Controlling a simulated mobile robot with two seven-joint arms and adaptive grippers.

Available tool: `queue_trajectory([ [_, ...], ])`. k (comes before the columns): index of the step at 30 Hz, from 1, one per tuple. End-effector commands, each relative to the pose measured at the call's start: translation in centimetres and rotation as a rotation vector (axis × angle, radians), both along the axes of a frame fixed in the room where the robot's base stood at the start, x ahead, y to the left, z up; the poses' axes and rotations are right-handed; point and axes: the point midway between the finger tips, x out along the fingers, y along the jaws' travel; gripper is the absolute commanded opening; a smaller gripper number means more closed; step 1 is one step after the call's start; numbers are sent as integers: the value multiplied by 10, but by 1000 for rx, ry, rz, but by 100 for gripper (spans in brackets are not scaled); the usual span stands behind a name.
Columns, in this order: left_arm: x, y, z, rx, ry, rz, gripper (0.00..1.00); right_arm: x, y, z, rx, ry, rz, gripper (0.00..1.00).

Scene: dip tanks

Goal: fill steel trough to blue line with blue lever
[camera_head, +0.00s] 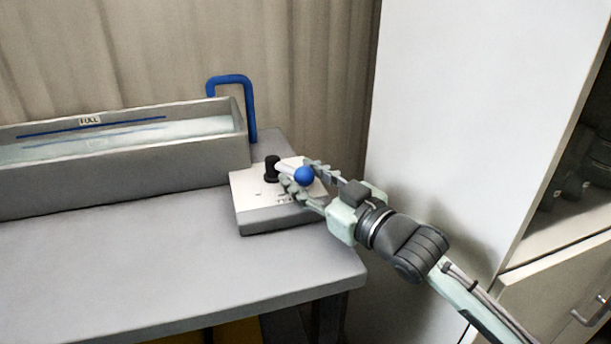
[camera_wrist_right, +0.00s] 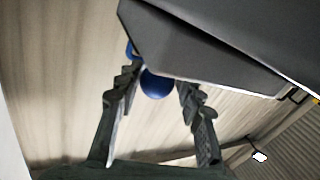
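The grey steel trough (camera_head: 120,172) stands at the left of the table in the head view. A blue line (camera_head: 60,131) and a FULL label (camera_head: 90,120) mark its inner back wall. Pale water (camera_head: 190,128) lies in it, its surface a little below the line. A blue spout (camera_head: 248,105) curves over its right end; no stream is distinguishable. The blue lever's ball knob (camera_head: 304,176) is at the control box. My right gripper (camera_head: 305,174) has its fingers on either side of the ball, with narrow gaps in the wrist view (camera_wrist_right: 157,84). My left gripper is out of view.
The control box (camera_head: 262,218) sits on the grey table (camera_head: 150,260) and carries a black upright part (camera_head: 271,168). A white cabinet (camera_head: 460,100) stands to the right. The table front is clear. A curtain (camera_head: 310,60) hangs behind.

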Motion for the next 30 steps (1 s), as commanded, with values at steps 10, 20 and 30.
queue_trajectory([
  [10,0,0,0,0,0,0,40,0,-1,0,-1,-2,-1,52],
  [20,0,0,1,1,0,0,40,-31,-30,-2,-5,1,-2,52],
  [30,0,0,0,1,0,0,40,-77,-74,-1,-3,1,-2,52],
])
